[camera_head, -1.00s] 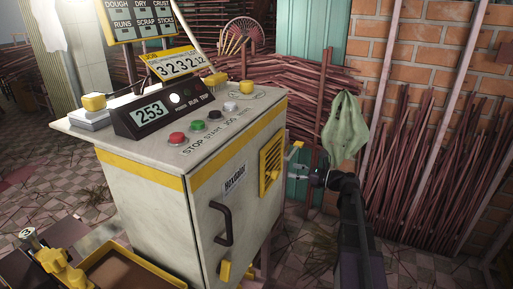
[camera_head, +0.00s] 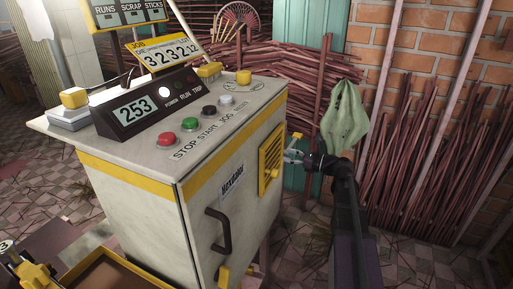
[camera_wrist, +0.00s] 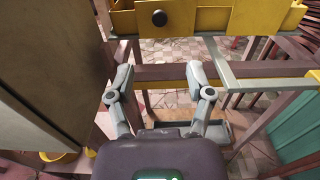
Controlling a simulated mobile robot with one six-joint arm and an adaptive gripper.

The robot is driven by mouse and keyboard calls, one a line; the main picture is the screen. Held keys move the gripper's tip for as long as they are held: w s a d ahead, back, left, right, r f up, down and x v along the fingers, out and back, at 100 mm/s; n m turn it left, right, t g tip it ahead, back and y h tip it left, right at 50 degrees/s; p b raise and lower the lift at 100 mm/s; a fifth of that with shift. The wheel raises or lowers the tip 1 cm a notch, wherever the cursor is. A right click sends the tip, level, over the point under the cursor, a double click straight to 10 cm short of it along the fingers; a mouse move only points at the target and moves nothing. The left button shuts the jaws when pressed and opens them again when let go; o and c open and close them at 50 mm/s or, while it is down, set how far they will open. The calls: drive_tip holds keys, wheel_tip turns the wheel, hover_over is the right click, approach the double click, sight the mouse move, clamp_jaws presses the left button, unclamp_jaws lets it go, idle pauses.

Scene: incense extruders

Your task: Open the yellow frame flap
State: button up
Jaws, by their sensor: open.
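In the head view my gripper (camera_head: 292,155) is beside the cabinet's right side, just right of a yellow louvred panel (camera_head: 270,160). A small yellow piece (camera_head: 297,135) shows just above the gripper. The knob cannot be made out in the head view.
The grey cabinet (camera_head: 140,200) has a dark door handle (camera_head: 220,230) and several buttons on top. A green cloth (camera_head: 343,118) hangs behind my arm. Bundled sticks (camera_head: 420,160) lean on the brick wall. In the wrist view a grey bar (camera_wrist: 218,62) lies right of the fingers.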

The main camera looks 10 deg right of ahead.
drive_tip(key=x, duration=1.3)
drive_tip(key=shift+a, duration=0.2)
clamp_jaws()
